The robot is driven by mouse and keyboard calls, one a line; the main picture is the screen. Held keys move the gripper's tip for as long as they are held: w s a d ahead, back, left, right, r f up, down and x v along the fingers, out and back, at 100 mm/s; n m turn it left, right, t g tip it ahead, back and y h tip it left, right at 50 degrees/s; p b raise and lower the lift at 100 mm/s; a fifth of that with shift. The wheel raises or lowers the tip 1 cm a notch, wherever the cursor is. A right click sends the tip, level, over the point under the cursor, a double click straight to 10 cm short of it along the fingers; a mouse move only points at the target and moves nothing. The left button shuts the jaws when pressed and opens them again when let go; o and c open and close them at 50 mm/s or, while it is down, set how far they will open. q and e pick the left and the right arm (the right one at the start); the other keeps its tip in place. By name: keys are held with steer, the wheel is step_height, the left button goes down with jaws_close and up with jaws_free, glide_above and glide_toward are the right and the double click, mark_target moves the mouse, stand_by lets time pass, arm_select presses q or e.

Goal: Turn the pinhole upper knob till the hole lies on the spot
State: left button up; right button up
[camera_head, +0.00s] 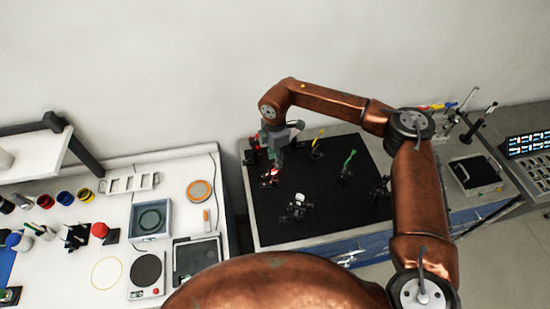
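My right arm reaches over the black optical board (325,215) from the right. Its gripper (276,158) points down at the board's back left. Its fingers are too small and dark to tell open from shut. Just below it stands a small mount with red parts (270,178). I cannot tell whether they touch. Several small dark mounts stand on the board, one with a green top (349,158) and one with a yellow top (318,138). Which one is the pinhole, and its upper knob, hole and spot, are too small to make out. My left gripper is out of view.
A white bench (60,265) with jars, trays and a dark round plate (146,270) stands at the left, and a shelf (35,155) above it. A grey box (473,172) and a keypad panel (530,160) are at the right.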

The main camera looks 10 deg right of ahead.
jaws_close()
stand_by(0.4)
